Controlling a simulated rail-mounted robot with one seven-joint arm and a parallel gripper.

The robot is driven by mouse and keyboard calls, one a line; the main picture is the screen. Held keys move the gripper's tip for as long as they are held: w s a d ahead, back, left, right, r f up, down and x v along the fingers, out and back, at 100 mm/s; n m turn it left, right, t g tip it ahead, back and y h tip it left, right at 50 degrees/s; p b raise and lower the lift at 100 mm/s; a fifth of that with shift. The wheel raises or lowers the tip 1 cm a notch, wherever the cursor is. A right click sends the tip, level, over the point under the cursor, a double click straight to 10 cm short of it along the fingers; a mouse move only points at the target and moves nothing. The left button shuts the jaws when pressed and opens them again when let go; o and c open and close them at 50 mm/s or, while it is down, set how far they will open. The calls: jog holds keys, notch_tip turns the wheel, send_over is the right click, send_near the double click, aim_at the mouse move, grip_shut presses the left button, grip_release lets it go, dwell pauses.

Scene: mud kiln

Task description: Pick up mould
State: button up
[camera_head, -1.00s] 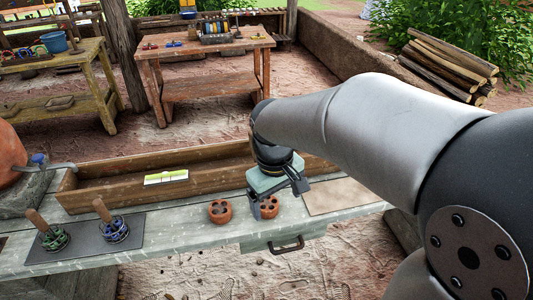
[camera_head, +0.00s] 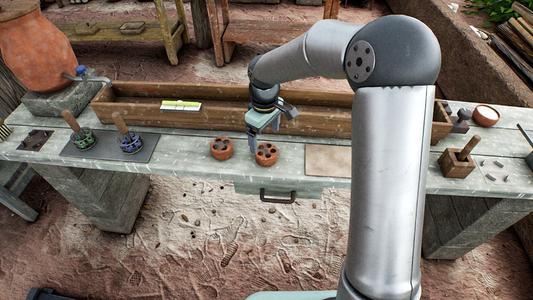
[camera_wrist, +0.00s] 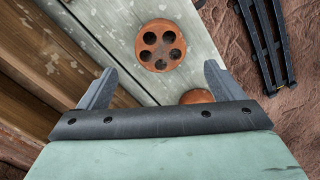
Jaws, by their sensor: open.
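No object is marked as the mould. Two tools with upright wooden handles and round metal cages, one green (camera_head: 82,138) and one blue (camera_head: 128,142), stand on a dark mat at the bench's left. A wooden box with a handle (camera_head: 458,160) sits at the right. Either kind could be the mould; I cannot tell which. My gripper (camera_head: 263,130) is open and empty above the bench middle, far from both. Below it are two round clay pieces with holes, the left one (camera_head: 222,148) and the right one (camera_head: 266,154). In the wrist view my gripper's fingers (camera_wrist: 160,84) are spread apart.
A long wooden trough (camera_head: 225,115) holding a yellow-green level (camera_head: 181,105) runs along the bench's back. A clay pot (camera_head: 36,50) stands at the left, a small bowl (camera_head: 486,115) at the right. A flat tan board (camera_head: 328,160) lies right of the clay pieces. A drawer handle (camera_head: 278,196) juts from the front.

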aim_at(265, 149)
notch_tip(265, 149, down, 8)
jog(key=shift+r+p, duration=0.15)
jog(key=shift+p, duration=0.35)
jog(key=c, duration=1.2)
